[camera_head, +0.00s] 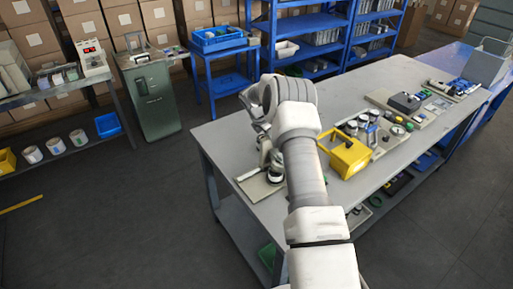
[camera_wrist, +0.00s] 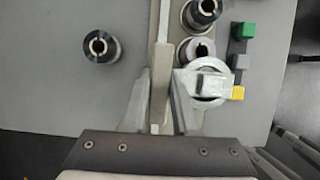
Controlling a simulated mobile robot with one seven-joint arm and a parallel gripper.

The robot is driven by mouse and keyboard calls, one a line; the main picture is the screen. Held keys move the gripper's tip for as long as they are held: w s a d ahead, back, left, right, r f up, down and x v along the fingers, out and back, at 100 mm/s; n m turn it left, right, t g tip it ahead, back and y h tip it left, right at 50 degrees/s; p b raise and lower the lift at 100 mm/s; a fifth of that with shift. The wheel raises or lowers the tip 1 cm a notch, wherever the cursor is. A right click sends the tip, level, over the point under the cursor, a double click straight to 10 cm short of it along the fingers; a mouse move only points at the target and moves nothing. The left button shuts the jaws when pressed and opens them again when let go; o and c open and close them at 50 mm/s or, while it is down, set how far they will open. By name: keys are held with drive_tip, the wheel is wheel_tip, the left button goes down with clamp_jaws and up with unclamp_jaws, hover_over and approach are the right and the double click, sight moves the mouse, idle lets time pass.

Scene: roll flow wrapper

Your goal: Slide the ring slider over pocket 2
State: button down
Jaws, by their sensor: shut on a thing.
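The ring slider (camera_wrist: 222,69) is a pale ring with a grey block across it, in the wrist view right of my fingers. My gripper (camera_wrist: 165,85) is shut, with a finger beside the ring; the gripped part is partly hidden. A long beige bar (camera_wrist: 161,28) runs up between the fingertips. Two round dark rolls with pale hubs, an upper one (camera_wrist: 201,12) and a lower one (camera_wrist: 196,49), lie above the ring. I cannot tell which place is pocket 2. In the head view my arm hides most of the slider and my gripper (camera_head: 264,140).
Another dark roll (camera_wrist: 101,46) stands apart on the left. In the head view a yellow box (camera_head: 350,158) and several small items lie right of my arm on the table (camera_head: 225,140).

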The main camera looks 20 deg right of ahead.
drive_tip(key=d, duration=0.2)
drive_tip(key=w+d+b, duration=0.1)
drive_tip(key=d, duration=0.2)
drive_tip(key=shift+d, duration=0.15)
drive_tip(key=c, duration=0.7)
unclamp_jaws()
drive_tip(key=b+v, duration=0.1)
drive_tip(key=v, duration=1.6)
drive_tip(key=shift+r, duration=0.25)
